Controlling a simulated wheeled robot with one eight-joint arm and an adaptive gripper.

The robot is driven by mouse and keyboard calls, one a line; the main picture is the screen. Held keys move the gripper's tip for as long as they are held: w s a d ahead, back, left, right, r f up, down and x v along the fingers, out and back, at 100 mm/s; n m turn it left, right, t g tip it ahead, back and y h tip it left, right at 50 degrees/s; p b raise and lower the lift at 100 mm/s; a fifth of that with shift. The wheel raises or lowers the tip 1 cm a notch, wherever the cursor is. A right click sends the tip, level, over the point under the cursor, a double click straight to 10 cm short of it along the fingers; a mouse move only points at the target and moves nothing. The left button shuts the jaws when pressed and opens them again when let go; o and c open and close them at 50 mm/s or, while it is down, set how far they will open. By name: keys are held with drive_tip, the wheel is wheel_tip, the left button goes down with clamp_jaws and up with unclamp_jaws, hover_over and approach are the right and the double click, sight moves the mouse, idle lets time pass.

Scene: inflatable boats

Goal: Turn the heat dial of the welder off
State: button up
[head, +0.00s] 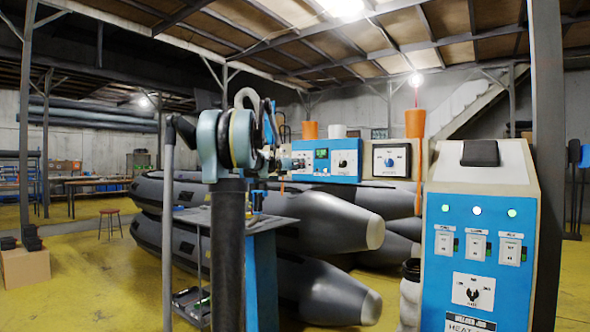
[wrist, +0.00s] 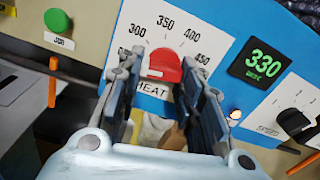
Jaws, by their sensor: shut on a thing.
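The heat dial (wrist: 165,64) is a red knob on a white scale plate marked 300, 350, 400 and 450, with a HEAT label below it. My gripper (wrist: 161,78) has one finger on each side of the knob and is shut on it. The fingers hide part of the scale, and I cannot tell exactly where the knob points. The welder's green display (wrist: 262,63) reads 330. In the head view the welder's blue panel (head: 325,170) stands beyond my arm, which hides its left part.
A black SPEED dial (wrist: 293,122) lies right of the display, and a green button (wrist: 57,20) sits at upper left. In the head view a blue-and-white machine (head: 478,240) stands at right. Grey inflatable tubes (head: 330,215) lie behind.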

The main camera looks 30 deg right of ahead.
drive_tip(key=shift+w+a, duration=0.1)
drive_tip(key=shift+w, duration=0.05)
drive_tip(key=o, duration=1.1)
drive_tip(key=shift+c, duration=0.2)
drive_tip(key=v, duration=1.2)
drive_tip(key=shift+f, duration=0.15)
drive_tip(key=s+a+f+m+g+y, duration=0.1)
drive_tip(key=s+a+f+m+y, duration=0.4)
drive_tip(key=s+a+f+m, duration=0.3)
drive_tip(key=s+a+f+m+g+y, duration=0.2)
drive_tip(key=s+a+f+m+y, duration=0.4)
drive_tip(key=s+a+f, duration=1.1)
drive_tip(key=s+a+f+m+g+y, duration=0.1)
drive_tip(key=s+a+f+m+y, duration=0.4)
drive_tip(key=f, duration=1.9)
drive_tip(key=s+a+m, duration=0.5)
drive_tip(key=s+a, duration=0.3)
drive_tip(key=a, duration=0.3)
drive_tip(key=shift+g+y, duration=0.3)
